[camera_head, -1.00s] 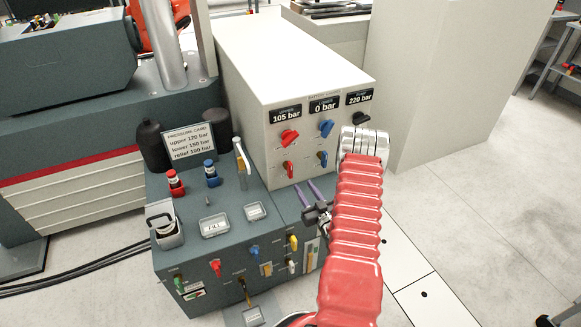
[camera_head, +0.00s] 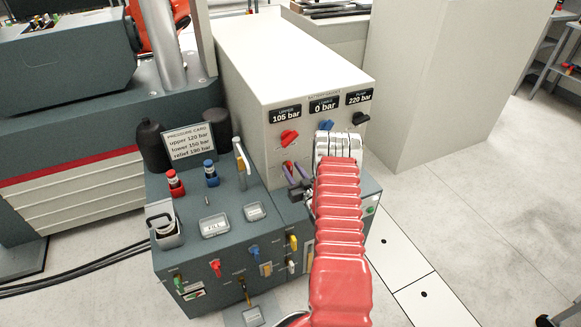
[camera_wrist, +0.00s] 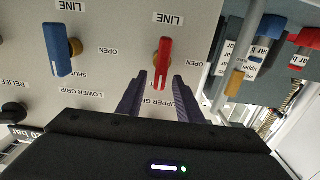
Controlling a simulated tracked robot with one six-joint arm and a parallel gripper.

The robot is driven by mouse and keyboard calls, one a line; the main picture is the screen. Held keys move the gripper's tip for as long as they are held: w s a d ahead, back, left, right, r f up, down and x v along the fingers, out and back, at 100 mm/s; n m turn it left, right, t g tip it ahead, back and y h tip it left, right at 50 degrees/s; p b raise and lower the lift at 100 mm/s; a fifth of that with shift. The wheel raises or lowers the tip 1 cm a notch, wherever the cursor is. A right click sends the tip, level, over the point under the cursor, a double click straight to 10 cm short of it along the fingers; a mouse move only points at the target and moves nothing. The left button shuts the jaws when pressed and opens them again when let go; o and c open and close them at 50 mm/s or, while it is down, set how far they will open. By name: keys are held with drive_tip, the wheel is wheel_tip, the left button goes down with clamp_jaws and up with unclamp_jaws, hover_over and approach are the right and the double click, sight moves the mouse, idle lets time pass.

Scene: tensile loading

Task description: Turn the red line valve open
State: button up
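The red line valve (camera_wrist: 162,62) is a red lever on a brass hub on the light panel, centred in the wrist view, which is upside down. Its lever runs nearly along the picture's vertical. An OPEN label is to its right and a LINE label above it. The valve also shows in the head view (camera_head: 287,165), partly hidden by my fingers. My gripper (camera_head: 295,170) is open, its two dark purple fingers pointing at the panel. In the wrist view my gripper (camera_wrist: 160,78) has one finger on each side of the lever, with gaps visible. Contact cannot be told.
A blue line valve (camera_wrist: 59,50) sits beside the red one. A red upper knob (camera_head: 289,137), a blue knob (camera_head: 326,126) and a black knob (camera_head: 361,119) are above. Displays read 105, 0 and 220 bar. A dark bench (camera_head: 185,228) with fittings stands in front.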

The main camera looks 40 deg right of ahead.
drive_tip(key=shift+x, duration=1.2)
drive_tip(key=shift+c, duration=0.2)
clamp_jaws()
